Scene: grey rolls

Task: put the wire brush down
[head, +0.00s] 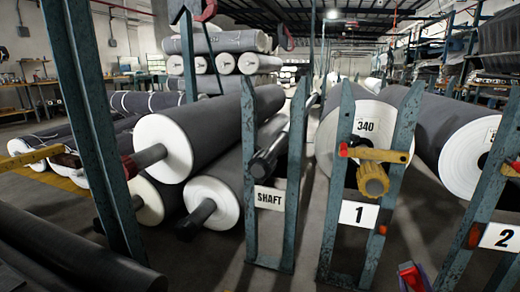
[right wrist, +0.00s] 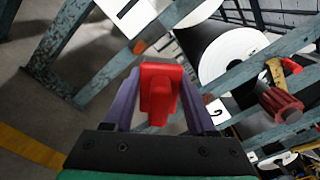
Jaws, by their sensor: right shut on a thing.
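My right gripper (head: 412,268) shows at the bottom edge of the head view, right of centre, in front of the stands marked 1 and 2. In the right wrist view its two purple-grey fingers are shut on a red thing (right wrist: 159,88), which I take for the wire brush. Its red body shows between the fingers; I cannot make out bristles. It is held in the air, and the floor (right wrist: 45,115) shows below and to the left. In the head view only a small red part of it shows. My left gripper is not in view.
Blue-grey steel uprights (head: 340,190) stand close ahead with plates reading SHAFT (head: 269,198), 1 (head: 358,214) and 2 (head: 500,237). Large grey rolls (head: 215,125) with white ends lie behind them. A yellow lever (head: 378,155) juts from stand 1. Open floor (head: 200,265) shows at lower left.

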